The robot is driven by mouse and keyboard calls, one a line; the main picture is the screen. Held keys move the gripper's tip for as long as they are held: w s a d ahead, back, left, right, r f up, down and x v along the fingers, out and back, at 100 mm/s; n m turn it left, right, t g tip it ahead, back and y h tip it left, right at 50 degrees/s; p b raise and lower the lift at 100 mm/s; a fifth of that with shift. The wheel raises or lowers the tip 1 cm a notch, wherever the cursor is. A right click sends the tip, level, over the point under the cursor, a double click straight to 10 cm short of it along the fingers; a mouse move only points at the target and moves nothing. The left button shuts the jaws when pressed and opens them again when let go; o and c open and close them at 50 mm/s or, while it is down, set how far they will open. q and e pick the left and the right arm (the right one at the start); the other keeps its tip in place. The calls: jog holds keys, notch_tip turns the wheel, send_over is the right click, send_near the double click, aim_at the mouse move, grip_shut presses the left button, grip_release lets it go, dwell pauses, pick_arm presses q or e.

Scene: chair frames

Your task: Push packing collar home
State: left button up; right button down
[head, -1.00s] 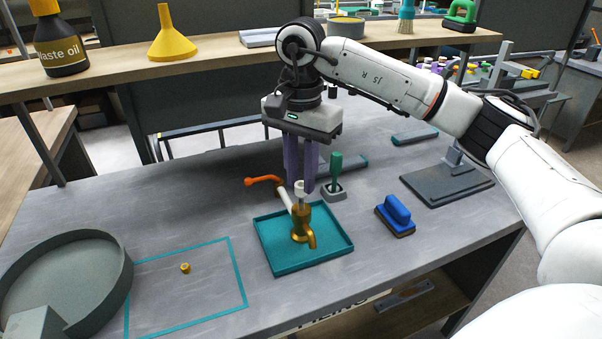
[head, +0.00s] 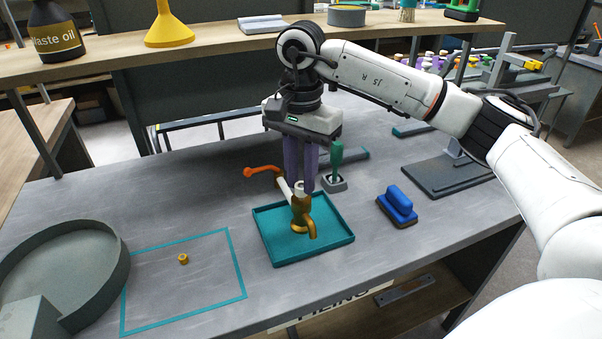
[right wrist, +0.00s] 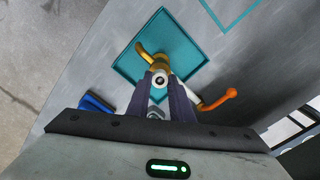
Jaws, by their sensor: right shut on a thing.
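A brass tap (head: 303,219) stands upright in a teal tray (head: 337,239), its spout toward the front. A white lever with an orange end (head: 262,171) reaches from it to the back left. The white packing collar (head: 299,186) is at the top of the tap's stem; in the right wrist view it is a white ring (right wrist: 161,80) around a dark centre. My right gripper (head: 304,188), with purple fingers, points down and is shut on the collar. The fingers hide part of the collar, so its exact seating cannot be told. My left gripper is not in view.
A small brass nut (head: 183,259) lies inside a teal outline at left. A round grey tray (head: 112,262) is at the far left. A blue-handled block (head: 397,207) and a green-handled tool (head: 336,160) are near the tap. The front middle bench is clear.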

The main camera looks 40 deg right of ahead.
jog(key=shift+f+b, duration=0.4)
jog(key=shift+f, duration=0.3)
jog(key=c, duration=1.5)
grip_release()
notch_tip(320, 180, up, 10)
jog(key=shift+r+p, duration=0.15)
jog(key=shift+p, duration=0.2)
